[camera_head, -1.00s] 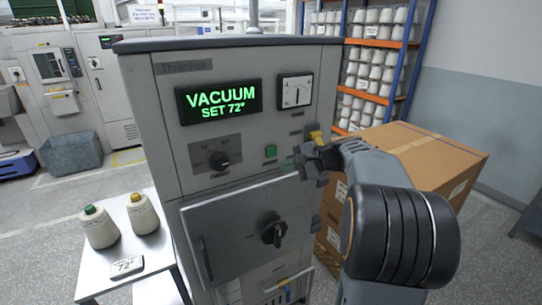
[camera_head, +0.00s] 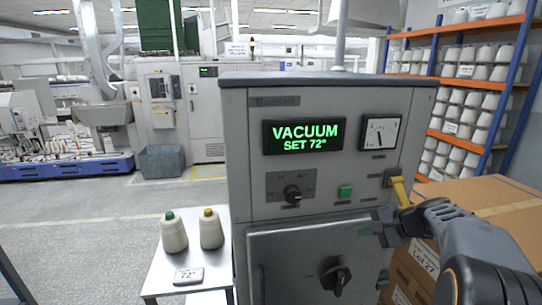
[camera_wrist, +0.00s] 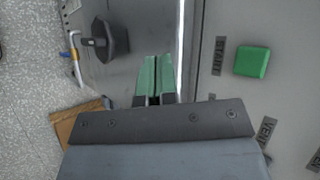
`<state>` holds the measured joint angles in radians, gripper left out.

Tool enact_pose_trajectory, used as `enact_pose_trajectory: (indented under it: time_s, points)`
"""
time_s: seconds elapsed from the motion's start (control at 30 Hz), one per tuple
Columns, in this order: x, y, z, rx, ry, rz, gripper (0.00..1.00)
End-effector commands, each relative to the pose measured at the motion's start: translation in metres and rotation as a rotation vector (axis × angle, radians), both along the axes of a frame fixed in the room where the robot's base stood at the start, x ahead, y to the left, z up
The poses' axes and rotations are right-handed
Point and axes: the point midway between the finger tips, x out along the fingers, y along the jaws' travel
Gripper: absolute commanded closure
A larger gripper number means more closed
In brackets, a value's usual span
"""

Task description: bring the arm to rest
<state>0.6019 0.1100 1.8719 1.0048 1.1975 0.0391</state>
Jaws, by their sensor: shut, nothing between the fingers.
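My gripper (camera_head: 366,230) is shut and empty. It is in front of the grey machine (camera_head: 240,150), below and right of the green button (camera_head: 345,191). In the wrist view its green fingertips (camera_wrist: 157,75) lie together, near the gap between the door and the panel. The green button (camera_wrist: 251,62) is to their right there, apart from them. The door's black knob (camera_wrist: 105,40) is to their left. My arm reaches in from the lower right of the head view.
The machine's display (camera_head: 304,137) reads VACUUM SET 72°. A yellow lever (camera_head: 400,191) sticks out just above my gripper. A cardboard box (camera_head: 480,195) stands at the right. A small table (camera_head: 215,270) at the left holds two cones (camera_head: 174,234) and a 72° tag (camera_head: 188,276).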

Motion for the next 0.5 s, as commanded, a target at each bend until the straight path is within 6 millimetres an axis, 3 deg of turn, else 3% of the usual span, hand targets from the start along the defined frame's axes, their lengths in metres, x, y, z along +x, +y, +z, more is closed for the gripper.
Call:
enact_pose_trajectory:
  time_s: [0.1,0.2,0.33,0.5]
  points:
    - [-0.046,0.020,-0.038,-0.249,0.117,0.120,1.00]
    - [-0.088,0.043,-0.058,-0.499,0.167,0.285,1.00]
    - [-0.135,0.067,-0.069,-0.803,0.149,0.512,1.00]
    - [-0.169,0.091,-0.070,-1.037,0.055,0.707,1.00]
